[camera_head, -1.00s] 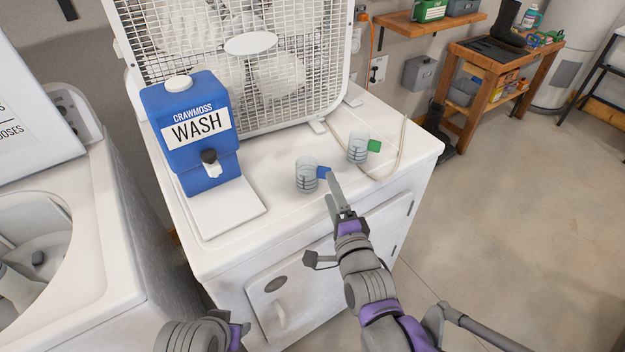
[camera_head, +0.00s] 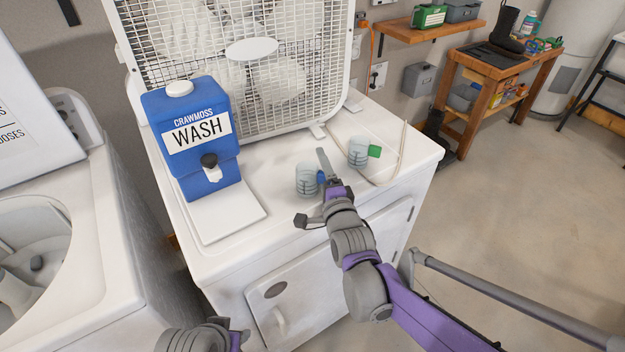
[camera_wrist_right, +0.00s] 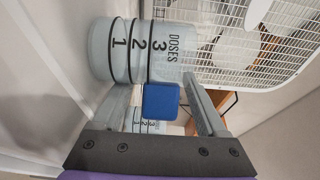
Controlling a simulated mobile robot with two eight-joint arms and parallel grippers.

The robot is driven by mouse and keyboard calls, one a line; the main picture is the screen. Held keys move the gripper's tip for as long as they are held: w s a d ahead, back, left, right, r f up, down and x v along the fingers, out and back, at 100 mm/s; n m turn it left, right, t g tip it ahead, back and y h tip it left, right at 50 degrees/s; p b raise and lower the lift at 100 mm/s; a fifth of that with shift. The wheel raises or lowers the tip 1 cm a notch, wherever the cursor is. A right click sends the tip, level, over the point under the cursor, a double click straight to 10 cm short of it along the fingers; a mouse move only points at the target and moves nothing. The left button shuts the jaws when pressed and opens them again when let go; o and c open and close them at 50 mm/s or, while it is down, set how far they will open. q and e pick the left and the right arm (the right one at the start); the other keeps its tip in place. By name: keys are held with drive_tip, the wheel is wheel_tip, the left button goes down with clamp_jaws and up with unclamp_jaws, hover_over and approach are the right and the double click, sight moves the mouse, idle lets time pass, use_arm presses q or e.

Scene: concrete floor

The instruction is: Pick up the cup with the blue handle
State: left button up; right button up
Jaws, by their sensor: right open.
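The clear cup with the blue handle (camera_head: 307,181) stands upright on the white machine top in the head view. Its body, marked with dose lines, fills the upper left of the right wrist view (camera_wrist_right: 125,50). Its blue handle (camera_wrist_right: 160,101) lies between the two fingers of my right gripper (camera_wrist_right: 160,84), with gaps on both sides. In the head view my right gripper (camera_head: 325,168) is at the cup's right side, open, partly covering the handle. A similar cup with a green handle (camera_head: 358,152) stands just behind and to the right.
A blue wash dispenser (camera_head: 190,135) stands left of the cups on a white tray (camera_head: 230,213). A large white box fan (camera_head: 250,45) stands behind. A pale hose (camera_head: 402,150) curves to the right of the green-handled cup. The front machine top is clear.

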clamp_jaws()
idle(0.3)
